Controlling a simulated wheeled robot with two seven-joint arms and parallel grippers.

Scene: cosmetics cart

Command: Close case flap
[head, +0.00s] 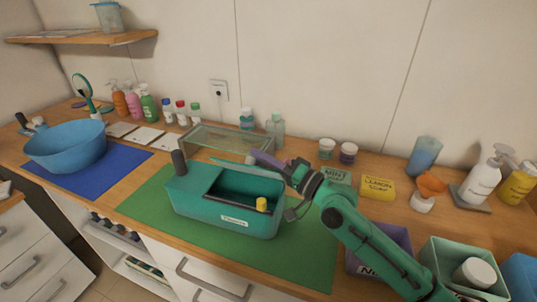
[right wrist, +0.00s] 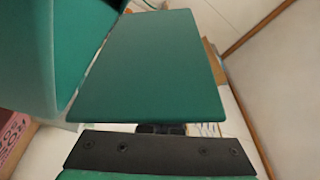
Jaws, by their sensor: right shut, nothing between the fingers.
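The teal case (head: 212,219) stands on the green mat, with a white label on its front. Its right compartment is open at the top and holds a yellow-capped item (head: 262,204). My right gripper (head: 266,160) is shut and empty, above the rear right of the case, near the right end of the clear panel. I cannot tell whether they touch. A flat teal surface fills the middle of the right wrist view. My left gripper is not in view.
A blue bowl (head: 66,147) sits on a blue mat at left. Bottles line the wall. A yellow soap box (head: 378,189) and a purple bin (head: 384,240) are near my right arm. The green mat is clear left of the case.

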